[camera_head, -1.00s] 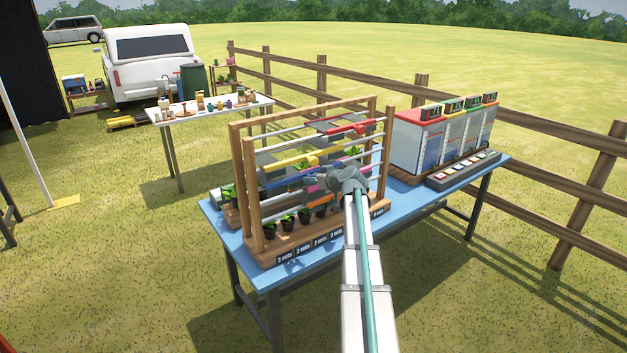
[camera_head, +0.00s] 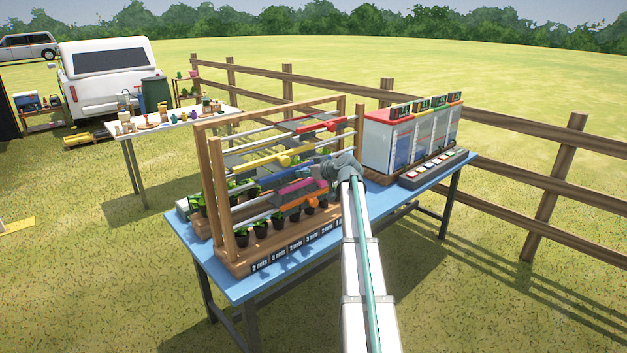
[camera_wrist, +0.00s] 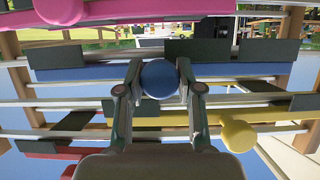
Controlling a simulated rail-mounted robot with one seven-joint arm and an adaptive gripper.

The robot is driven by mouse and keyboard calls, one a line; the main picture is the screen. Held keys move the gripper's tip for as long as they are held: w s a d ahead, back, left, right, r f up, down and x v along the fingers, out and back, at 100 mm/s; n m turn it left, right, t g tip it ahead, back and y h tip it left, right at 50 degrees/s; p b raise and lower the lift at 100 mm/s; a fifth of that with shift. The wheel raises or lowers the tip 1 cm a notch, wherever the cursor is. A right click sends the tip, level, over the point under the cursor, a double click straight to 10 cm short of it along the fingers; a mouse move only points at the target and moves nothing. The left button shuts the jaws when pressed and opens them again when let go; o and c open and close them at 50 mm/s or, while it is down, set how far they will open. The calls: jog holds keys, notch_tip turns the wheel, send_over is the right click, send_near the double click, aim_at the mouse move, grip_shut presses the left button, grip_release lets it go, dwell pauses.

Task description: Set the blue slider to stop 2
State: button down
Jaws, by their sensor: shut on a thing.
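The blue slider is a long blue bar (camera_head: 290,175) on a rail of the wooden rack, between the yellow slider above and the pink slider below in the head view. In the wrist view its round blue knob (camera_wrist: 160,78) sits between the two fingers of my gripper (camera_wrist: 160,85), which is shut on it. The blue bar also runs behind the fingers to both sides there. In the head view my gripper (camera_head: 340,168) is near the rack's right post and hides the knob. I cannot make out any stop marks.
The yellow slider (camera_head: 262,164), red slider (camera_head: 322,128) and pink slider (camera_head: 300,186) lie close by on neighbouring rails. In the wrist view the yellow knob (camera_wrist: 238,136) is just right of my fingers. Potted plants stand along the rack's base on the blue table (camera_head: 235,288).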

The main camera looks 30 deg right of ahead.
jog(key=c, duration=0.7)
grip_release()
jog(key=shift+a, duration=0.1)
jog(key=shift+s, duration=0.1)
jog(key=v, duration=1.2)
